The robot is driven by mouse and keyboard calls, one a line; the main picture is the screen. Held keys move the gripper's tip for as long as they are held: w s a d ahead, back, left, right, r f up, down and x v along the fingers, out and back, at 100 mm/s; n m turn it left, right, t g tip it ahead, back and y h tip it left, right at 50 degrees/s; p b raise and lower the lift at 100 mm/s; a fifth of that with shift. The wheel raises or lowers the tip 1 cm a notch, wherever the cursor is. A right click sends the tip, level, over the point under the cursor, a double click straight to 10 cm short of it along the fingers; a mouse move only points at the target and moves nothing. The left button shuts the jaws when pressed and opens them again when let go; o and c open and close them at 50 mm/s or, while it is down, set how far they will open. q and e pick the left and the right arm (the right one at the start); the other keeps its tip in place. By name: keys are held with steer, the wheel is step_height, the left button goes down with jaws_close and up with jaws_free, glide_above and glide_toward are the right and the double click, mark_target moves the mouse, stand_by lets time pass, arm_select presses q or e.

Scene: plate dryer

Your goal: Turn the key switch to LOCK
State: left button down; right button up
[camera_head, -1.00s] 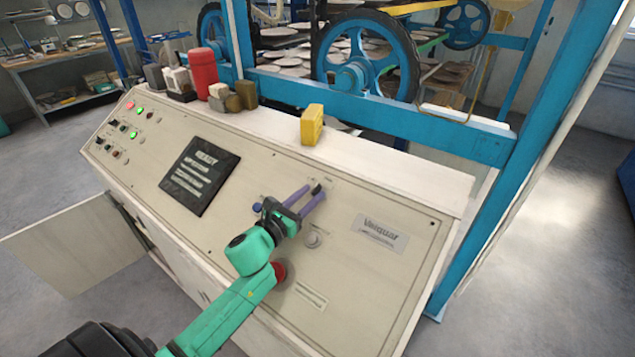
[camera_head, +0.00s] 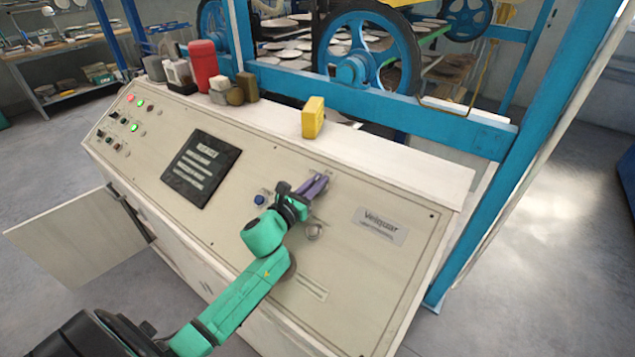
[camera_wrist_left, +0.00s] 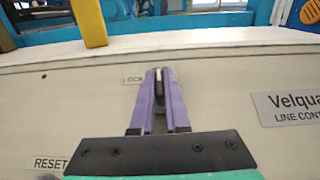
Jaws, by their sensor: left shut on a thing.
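The key switch (camera_wrist_left: 159,82) shows as a small dark key between the purple fingertips in the left wrist view. The LOCK label (camera_wrist_left: 132,80) is on the panel to its left. My left gripper (camera_head: 317,186) has its fingers brought together on the key, on the right half of the sloped panel (camera_head: 350,270). It also shows in the left wrist view (camera_wrist_left: 159,88). The fingers mostly hide the key in the head view, and I cannot tell exactly which mark it points to. My right gripper is not in view.
A blue button (camera_head: 259,200) lies left of the fingers and a silver round fitting (camera_head: 313,232) just below right. A dark screen (camera_head: 201,167) is further left. A yellow block (camera_head: 313,117) stands on the ledge above. A blue frame (camera_head: 420,119) rises behind.

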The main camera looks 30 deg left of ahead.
arm_select(q)
steer(key=n+y+b, duration=0.2)
steer(key=n+y, duration=0.2)
steer(key=shift+f, duration=0.1)
steer(key=n+g+y, duration=0.1)
steer(key=n+y, duration=0.2)
steer(key=shift+n+y+b, duration=0.3)
steer(key=shift+b, duration=0.1)
steer(key=n+g+y, duration=0.2)
steer(key=n, duration=0.1)
steer(key=shift+r, duration=0.2)
steer(key=n+g+y+p, duration=0.1)
steer(key=n+g+y, duration=0.1)
steer(key=n, duration=0.1)
steer(key=shift+a+n+g+y+p, duration=0.1)
steer(key=shift+n+g+y+p, duration=0.2)
steer(key=shift+n+g, duration=0.1)
steer(key=shift+s+f+n+g+y, duration=0.1)
steer(key=shift+n+g+y, duration=0.2)
steer(key=shift+n+g, duration=0.1)
steer(key=c, duration=0.9)
jaws_free()
